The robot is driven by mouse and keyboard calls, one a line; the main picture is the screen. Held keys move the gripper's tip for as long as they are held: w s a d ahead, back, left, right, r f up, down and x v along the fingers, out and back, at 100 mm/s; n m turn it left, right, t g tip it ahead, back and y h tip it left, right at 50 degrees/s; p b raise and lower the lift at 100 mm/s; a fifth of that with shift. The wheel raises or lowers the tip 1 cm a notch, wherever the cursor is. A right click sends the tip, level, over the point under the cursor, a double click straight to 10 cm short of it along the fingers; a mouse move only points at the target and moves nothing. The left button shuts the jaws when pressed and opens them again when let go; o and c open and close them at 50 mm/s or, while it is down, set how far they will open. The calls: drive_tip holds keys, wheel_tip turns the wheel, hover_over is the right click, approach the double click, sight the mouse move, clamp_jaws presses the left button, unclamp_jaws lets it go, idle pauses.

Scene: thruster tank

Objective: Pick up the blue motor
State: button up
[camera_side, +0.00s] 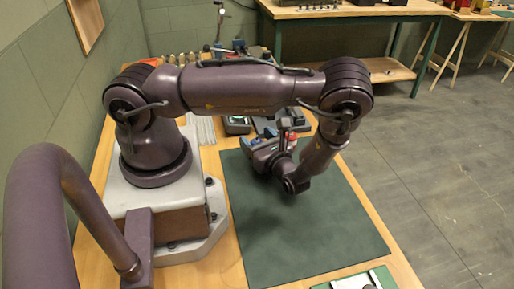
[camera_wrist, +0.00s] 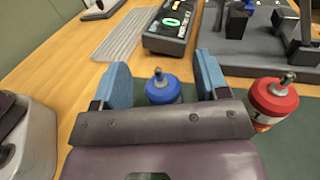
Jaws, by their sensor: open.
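The blue motor (camera_wrist: 163,88) stands upright on the green mat in the wrist view, its short shaft pointing up. My gripper (camera_wrist: 161,66) is open, with one blue finger to the left of the blue motor and one to the right. The motor appears between the fingers, beyond the gripper's front bar, which hides its lower part; I cannot tell whether they touch. In the side view my gripper (camera_side: 268,148) hangs low at the far part of the mat, and the blue motor cannot be told apart there.
A red motor (camera_wrist: 272,101) stands close to the right of the right finger. Behind are a dark device with a green-lit display (camera_wrist: 171,24), a dark fixture (camera_wrist: 262,45) and a ribbed grey strip (camera_wrist: 122,35). The near green mat (camera_side: 310,235) is clear.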

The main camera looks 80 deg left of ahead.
drive_tip(key=shift+a, duration=0.2)
drive_tip(key=c, duration=1.1)
